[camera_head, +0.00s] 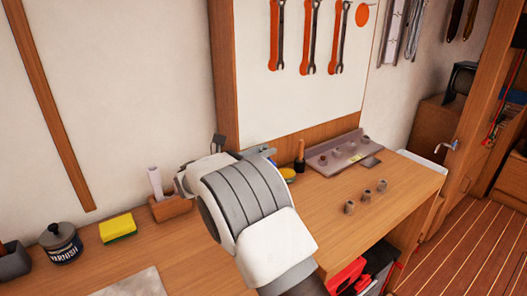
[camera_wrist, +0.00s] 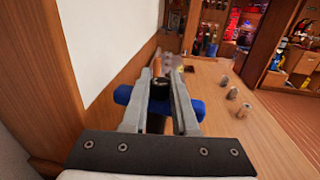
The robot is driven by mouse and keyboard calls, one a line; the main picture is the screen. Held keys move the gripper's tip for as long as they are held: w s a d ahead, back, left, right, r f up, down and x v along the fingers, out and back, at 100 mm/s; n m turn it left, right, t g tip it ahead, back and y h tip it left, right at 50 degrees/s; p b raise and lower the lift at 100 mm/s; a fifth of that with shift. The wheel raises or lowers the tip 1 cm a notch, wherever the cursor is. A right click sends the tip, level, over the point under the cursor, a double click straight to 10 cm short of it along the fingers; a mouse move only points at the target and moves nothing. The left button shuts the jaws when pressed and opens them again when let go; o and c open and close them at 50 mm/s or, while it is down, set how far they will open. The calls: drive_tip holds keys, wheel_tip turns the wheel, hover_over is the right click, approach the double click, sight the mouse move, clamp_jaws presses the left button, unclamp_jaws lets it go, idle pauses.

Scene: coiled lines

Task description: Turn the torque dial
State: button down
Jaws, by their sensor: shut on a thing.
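My gripper (camera_wrist: 161,76) reaches forward over the bench in the wrist view, its two grey fingers shut on a small black round part, which I take to be the torque dial (camera_wrist: 159,89). A blue body (camera_wrist: 124,95) shows on both sides of the fingers, beneath the dial. Most of this body and the dial's markings are hidden by the fingers.
The wooden bench (camera_head: 335,208) holds several small grey sockets (camera_head: 366,194) and a grey tray (camera_head: 335,152) to the right. A dark-based wooden handle (camera_head: 299,157) stands close beyond the arm. A sponge (camera_head: 118,228) and a varnish tin (camera_head: 60,242) are left. Wrenches (camera_head: 311,38) hang on the wall.

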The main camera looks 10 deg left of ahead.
idle(0.7)
drive_tip(key=c, duration=0.7)
unclamp_jaws()
drive_tip(key=p+v, duration=0.1)
drive_tip(key=v, duration=1.6)
drive_tip(key=shift+s+a+r, duration=0.1)
drive_tip(key=shift+s, duration=0.05)
